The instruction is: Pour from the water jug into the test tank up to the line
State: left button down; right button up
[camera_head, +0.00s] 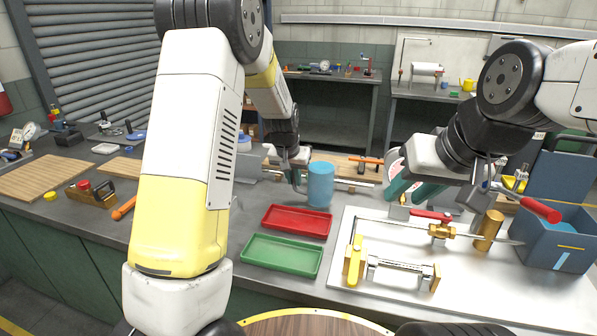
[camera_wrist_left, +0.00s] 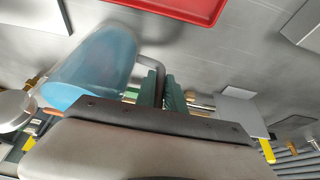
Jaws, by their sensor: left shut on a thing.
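The water jug (camera_head: 320,186) is a clear blue cylinder near the middle of the bench, behind the red tray. My left gripper (camera_head: 299,184) is at its left side, partly hidden by my arm. In the left wrist view, the jug (camera_wrist_left: 95,65) holds blue water, and the green fingers of my left gripper (camera_wrist_left: 168,92) are shut on its grey handle. The test tank (camera_head: 562,240) is a blue-grey open box at the far right, with a yellow line and a light-blue strip on its front. My right gripper (camera_head: 410,190) has its green fingers apart above the bench, empty.
A red tray (camera_head: 297,222) and a green tray (camera_head: 282,255) lie in front of the jug. A white board (camera_head: 470,290) bears brass pipework (camera_head: 441,232) and a red-handled valve between the jug and the tank. A wooden plane (camera_head: 91,195) stands at left.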

pick_arm(q)
jog(key=shift+f, duration=0.1)
dwell(0.5)
jog(key=c, duration=1.4)
grip_release()
jog(key=shift+c, duration=0.2)
jog(key=shift+o, duration=0.5)
jog(key=shift+f, duration=0.1)
jog(key=c, duration=0.4)
jog(key=shift+v, duration=1.55)
